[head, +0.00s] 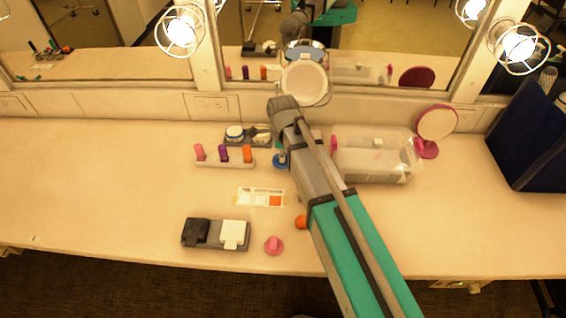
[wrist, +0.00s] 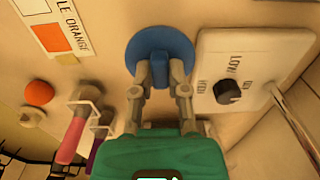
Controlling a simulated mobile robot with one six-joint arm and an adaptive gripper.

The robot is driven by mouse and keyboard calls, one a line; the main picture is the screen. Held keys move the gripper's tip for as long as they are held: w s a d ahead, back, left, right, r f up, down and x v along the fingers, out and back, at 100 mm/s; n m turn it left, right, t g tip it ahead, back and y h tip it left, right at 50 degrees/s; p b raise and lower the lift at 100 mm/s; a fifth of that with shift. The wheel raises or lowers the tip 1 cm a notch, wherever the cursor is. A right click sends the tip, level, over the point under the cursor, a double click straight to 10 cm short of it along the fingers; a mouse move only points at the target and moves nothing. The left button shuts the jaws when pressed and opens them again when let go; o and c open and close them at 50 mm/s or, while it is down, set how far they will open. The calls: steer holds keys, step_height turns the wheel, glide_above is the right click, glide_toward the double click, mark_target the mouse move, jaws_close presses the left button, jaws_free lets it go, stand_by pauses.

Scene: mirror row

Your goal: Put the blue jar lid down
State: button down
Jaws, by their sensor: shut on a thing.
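The blue jar lid (wrist: 146,46) is a round blue disc with a raised grip in the middle. My gripper (wrist: 160,75) is shut on that grip, one finger on each side, in the wrist view. In the head view only a small part of the blue lid (head: 278,161) shows beside my arm, which hides the rest and the fingers. I cannot tell whether the lid touches the counter or hangs just above it.
A holder with pink, purple and orange sticks (head: 223,163) stands left of the lid, with a jar tray (head: 262,143) behind. A paint card (head: 247,197) lies in front. A clear bin (head: 372,165) stands right. A dial plate (wrist: 254,52) is beside the lid. The counter's left side is clear.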

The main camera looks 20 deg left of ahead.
steer(key=shift+w+f+b, duration=0.1)
steer(key=shift+f+b, duration=1.3)
steer(key=shift+f, duration=0.3)
steer(key=shift+f, duration=0.1)
steer(key=c, duration=0.6)
jaws_free()
steer(key=shift+c, duration=0.2)
step_height(320, 180, up, 12)
steer(key=p, duration=1.2)
steer(key=d+n, duration=0.2)
steer(key=d, duration=0.4)
steer(key=d+n, duration=0.2)
steer(key=d, duration=0.4)
steer(key=d+n, duration=0.2)
steer(key=d, duration=0.4)
steer(key=shift+w+d+n, duration=0.1)
steer(key=shift+d+n, duration=0.05)
steer(key=shift+n, duration=0.25)
steer(key=s+d+n, duration=0.3)
steer(key=d+n, duration=0.1)
steer(key=d, duration=0.5)
steer(key=s+d+n, duration=0.3)
steer(key=d+n, duration=0.1)
steer(key=d, duration=0.5)
steer(key=shift+d+n, duration=0.25)
steer(key=shift+n, duration=0.05)
